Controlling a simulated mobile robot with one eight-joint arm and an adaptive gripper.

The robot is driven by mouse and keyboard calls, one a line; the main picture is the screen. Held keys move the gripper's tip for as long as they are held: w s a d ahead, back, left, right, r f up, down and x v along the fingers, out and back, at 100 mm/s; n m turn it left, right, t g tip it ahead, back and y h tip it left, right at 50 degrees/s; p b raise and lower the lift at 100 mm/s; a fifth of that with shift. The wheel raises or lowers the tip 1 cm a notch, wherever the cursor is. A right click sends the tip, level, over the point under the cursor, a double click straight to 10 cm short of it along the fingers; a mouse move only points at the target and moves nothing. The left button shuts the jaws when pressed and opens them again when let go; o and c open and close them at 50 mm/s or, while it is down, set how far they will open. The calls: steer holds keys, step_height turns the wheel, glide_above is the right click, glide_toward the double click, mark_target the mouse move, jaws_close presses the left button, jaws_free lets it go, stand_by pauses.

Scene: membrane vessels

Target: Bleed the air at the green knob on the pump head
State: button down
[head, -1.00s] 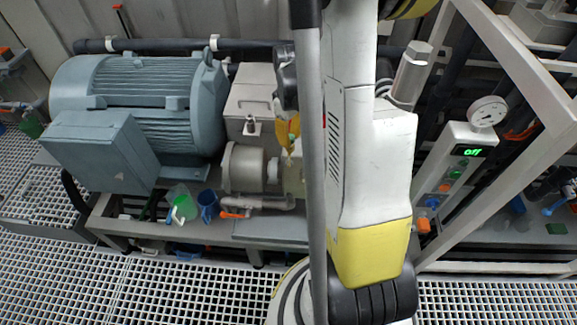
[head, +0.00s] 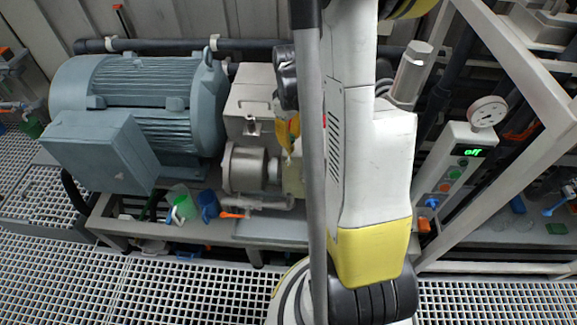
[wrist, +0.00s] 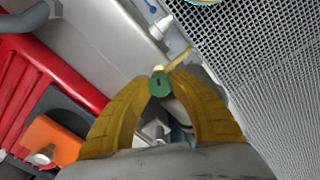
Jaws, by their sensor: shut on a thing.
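The green knob (wrist: 160,84) is small and round with a dark slot in its face. It sits between the yellow fingertips of my gripper (wrist: 161,75) in the wrist view, and they are shut on it. In the head view my gripper (head: 288,130) is partly hidden behind my own arm, beside the grey pump housing (head: 250,110). The knob cannot be made out in the head view, and its join to the pump head is hidden by the fingers.
A blue-grey motor (head: 140,105) stands at left. At right are a control panel reading "off" (head: 472,152) and a round gauge (head: 488,111). Grating floor (head: 190,290) lies in front.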

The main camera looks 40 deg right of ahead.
stand_by(0.5)
steer(key=m+b, duration=0.1)
steer(key=m, duration=1.2)
steer(key=shift+b, duration=0.35)
steer(key=c, duration=1.1)
jaws_free()
step_height(320, 180, up, 12)
